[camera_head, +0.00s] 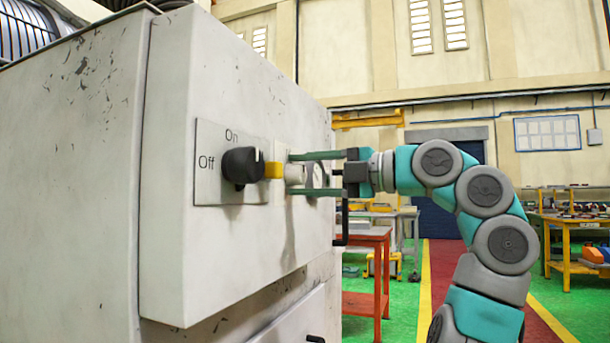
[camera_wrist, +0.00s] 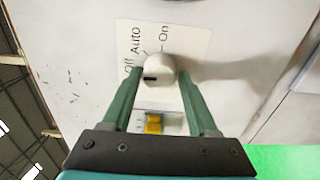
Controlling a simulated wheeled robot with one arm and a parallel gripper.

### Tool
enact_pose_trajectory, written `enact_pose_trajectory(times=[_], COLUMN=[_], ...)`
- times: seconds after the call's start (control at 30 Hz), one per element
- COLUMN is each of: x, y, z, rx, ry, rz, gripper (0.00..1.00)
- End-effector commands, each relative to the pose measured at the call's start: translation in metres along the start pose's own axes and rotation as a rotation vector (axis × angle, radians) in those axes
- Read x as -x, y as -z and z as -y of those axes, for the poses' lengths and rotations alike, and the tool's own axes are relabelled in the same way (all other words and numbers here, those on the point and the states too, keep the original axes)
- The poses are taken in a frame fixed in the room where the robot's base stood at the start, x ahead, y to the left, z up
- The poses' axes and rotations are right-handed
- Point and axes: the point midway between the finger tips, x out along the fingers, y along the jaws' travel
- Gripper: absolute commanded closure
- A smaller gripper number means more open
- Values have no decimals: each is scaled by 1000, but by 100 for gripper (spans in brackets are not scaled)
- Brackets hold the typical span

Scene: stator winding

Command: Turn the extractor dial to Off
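A white round dial (camera_wrist: 159,73) sits on a pale plate (camera_wrist: 195,42) lettered Off, Auto and On in the wrist view. A short dark mark shows on the dial's left part; which label it points to is unclear. In the head view the white dial (camera_head: 296,174) shows side-on between my fingers. My gripper (camera_head: 290,174) is open, one finger above and one below it. In the wrist view the fingers (camera_wrist: 159,72) stand either side of the dial, with small gaps. No label naming the extractor is readable.
A black rotary switch (camera_head: 240,166) on a plate marked Off and On is left of my fingertips. A yellow part (camera_head: 274,170) lies between it and the white dial. The grey cabinet (camera_head: 230,75) fills the left. A red bench (camera_head: 365,258) stands beyond.

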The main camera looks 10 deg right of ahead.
Motion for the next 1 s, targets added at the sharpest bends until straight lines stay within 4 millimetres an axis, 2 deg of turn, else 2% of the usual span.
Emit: enact_pose_trajectory(times=[0.03,0.13,0.17,0.53,0.67,1.0], x=[0,0,0,7,22,73], y=[0,0,0,-1,0,0], z=[0,0,0,-1,0,-1], rx=[0,-1,-1,-2,-2,-2], ry=[0,-1,-1,-2,-2,-4], rz=[1,1,1,3,3,2], gripper=[33,22,21,21,21,21])
